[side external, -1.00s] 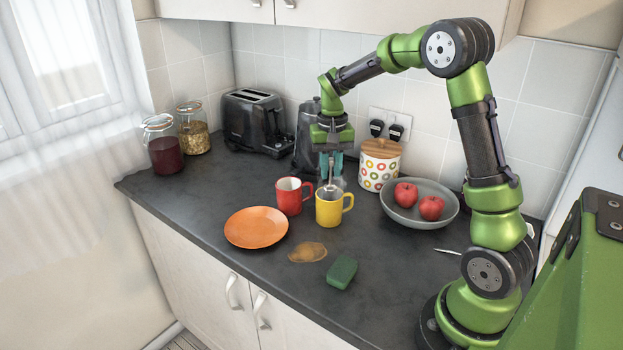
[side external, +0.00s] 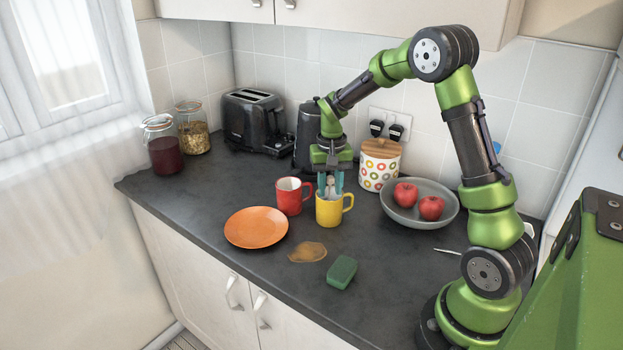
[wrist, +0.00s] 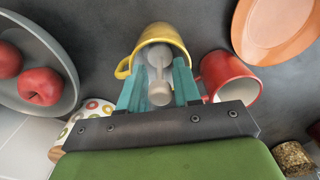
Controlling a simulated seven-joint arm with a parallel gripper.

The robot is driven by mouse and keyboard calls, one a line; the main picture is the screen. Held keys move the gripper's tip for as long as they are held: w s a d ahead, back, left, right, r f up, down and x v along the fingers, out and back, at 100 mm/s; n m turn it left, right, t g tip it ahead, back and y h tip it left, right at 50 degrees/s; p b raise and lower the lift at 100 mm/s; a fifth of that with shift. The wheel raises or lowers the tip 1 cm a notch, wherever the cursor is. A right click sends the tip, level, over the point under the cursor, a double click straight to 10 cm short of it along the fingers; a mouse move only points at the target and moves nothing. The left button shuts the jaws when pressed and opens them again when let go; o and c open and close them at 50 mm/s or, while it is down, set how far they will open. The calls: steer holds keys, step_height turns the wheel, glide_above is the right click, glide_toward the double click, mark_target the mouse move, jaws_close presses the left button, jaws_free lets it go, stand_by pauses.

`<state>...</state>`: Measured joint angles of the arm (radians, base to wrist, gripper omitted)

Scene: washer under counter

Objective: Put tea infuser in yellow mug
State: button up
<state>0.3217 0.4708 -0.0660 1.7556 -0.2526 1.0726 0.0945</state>
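The yellow mug (side external: 329,212) stands upright on the counter, and it also shows at the top of the wrist view (wrist: 172,36). The silver tea infuser (wrist: 159,58) has its lower end inside the mug, and its handle end sticks up above the rim, between my fingers. My gripper (side external: 331,190) points down just over the mug. Its two teal fingers are apart, one on each side of the infuser, and a gap shows around the thin stem. The mug wall hides the infuser's bottom in the side view.
A red mug (side external: 289,202) stands close on the left. An orange plate (side external: 256,228), brown spill (side external: 307,252) and green sponge (side external: 342,272) lie in front. A grey bowl (side external: 419,216) of apples and a dotted canister (side external: 377,172) are on the right.

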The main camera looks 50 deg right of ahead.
step_height(320, 180, up, 11)
steer(key=shift+r, duration=0.1)
steer(key=s+a+r+n+t, duration=0.1)
steer(key=s+a+r+t, duration=0.1)
steer(key=s+a+r, duration=0.3)
steer(key=s+a+r+n+t, duration=0.2)
steer(key=s+a, duration=0.1)
steer(key=a, duration=0.4)
steer(key=s+a+f+n+t+y, duration=0.2)
steer(key=s+a+t, duration=0.1)
steer(key=s+a, duration=0.4)
steer(key=shift+s, duration=0.6)
